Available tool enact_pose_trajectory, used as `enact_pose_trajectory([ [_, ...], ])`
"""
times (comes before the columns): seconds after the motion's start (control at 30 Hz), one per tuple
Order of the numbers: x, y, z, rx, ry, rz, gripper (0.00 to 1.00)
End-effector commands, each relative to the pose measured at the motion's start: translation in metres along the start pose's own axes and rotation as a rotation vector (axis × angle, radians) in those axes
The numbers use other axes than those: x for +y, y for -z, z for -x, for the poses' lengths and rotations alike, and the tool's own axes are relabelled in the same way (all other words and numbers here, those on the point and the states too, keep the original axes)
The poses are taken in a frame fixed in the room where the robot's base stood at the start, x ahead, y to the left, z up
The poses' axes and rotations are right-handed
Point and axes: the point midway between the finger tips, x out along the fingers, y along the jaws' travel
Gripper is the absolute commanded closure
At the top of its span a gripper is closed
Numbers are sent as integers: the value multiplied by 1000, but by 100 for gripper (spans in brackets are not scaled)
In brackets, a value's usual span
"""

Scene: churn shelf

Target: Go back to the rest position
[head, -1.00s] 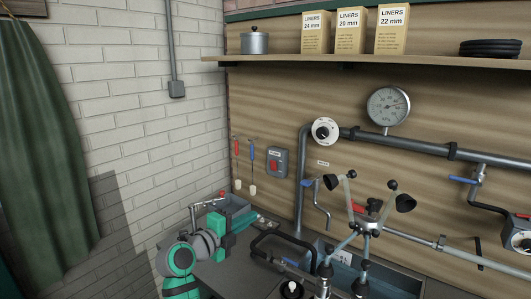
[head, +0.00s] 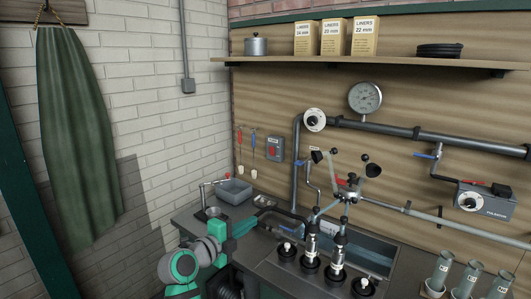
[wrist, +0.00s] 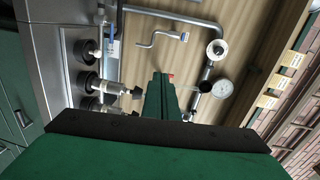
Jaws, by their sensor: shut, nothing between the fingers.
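My gripper (head: 245,225) is at the end of my green and grey arm, low in the head view. It is above the left part of the dark worktop (head: 262,268), left of the milking cluster (head: 325,225). In the wrist view, my gripper's green fingers (wrist: 159,80) are together with nothing between them. They point toward the wall with the pipes. The head view does not clearly show the fingertips.
A sink (head: 365,252) lies behind the cluster. A pipe with a gauge (head: 365,97) runs along the wall under the shelf (head: 390,66).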

Motion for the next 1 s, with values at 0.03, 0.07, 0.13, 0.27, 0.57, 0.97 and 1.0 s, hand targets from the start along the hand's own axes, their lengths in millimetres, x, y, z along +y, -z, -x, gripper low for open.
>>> enact_pose_trajectory([
  [0.03, 8, 2, -1, -6, -2, 20, 100],
  [0.07, 12, 2, -1, -11, -3, 31, 100],
  [0.13, 23, 2, -1, -27, -4, 62, 100],
  [0.27, 46, 3, -1, -56, -6, 125, 100],
  [0.57, 126, 16, 5, -158, -11, 337, 100],
  [0.97, 274, 75, 51, -369, 20, 732, 100],
  [1.0, 286, 82, 58, -389, 27, 767, 100],
])
